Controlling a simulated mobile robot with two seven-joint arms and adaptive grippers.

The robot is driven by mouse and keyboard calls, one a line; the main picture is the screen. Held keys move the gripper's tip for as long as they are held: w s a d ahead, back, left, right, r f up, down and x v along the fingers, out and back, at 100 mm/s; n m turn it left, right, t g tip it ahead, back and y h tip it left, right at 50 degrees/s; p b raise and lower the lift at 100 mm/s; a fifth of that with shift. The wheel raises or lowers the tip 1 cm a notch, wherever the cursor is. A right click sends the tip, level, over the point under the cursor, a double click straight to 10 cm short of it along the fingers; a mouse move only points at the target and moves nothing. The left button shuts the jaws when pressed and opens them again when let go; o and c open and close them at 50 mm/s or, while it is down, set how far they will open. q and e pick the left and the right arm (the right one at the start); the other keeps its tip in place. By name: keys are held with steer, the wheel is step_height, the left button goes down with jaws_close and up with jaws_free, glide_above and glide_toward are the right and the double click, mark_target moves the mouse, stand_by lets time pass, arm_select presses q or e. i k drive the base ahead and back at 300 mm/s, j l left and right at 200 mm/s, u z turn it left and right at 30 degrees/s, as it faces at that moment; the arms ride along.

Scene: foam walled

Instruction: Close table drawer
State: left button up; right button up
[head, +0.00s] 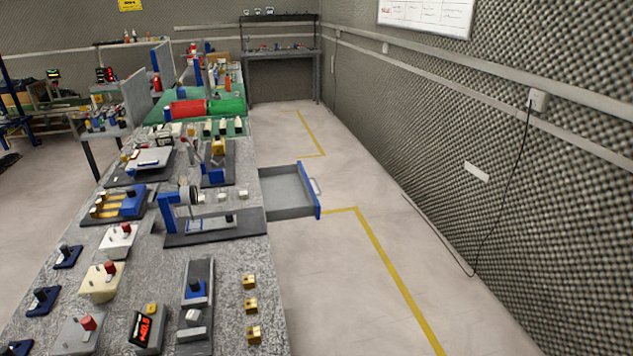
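The table drawer (288,192) is pulled out from the right side of the long grey table (232,263). It is a grey open box with a blue front panel (308,190) and a pale bar handle (315,187) on the panel's outer face. The inside that shows looks empty. Neither of my grippers is in the head view.
The table top holds many devices, including a blue-framed fixture (170,212), a red digital display (144,327) and several yellow blocks (251,306). The floor (345,285) right of the drawer is clear, with yellow lines. A foam wall (500,150) bounds the right, with a hanging cable (505,190).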

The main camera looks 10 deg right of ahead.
mark_target(287, 192)
steer(key=i+l+u, duration=0.1)
steer(key=l, duration=0.35)
steer(key=i+l+u, duration=0.15)
steer(key=l, duration=0.35)
steer(key=i+l+u, duration=0.1)
steer(key=l, duration=0.4)
steer(key=i+l+u, duration=0.15)
steer(key=l, duration=0.35)
steer(key=i+l+u, duration=0.1)
steer(key=l, duration=0.45)
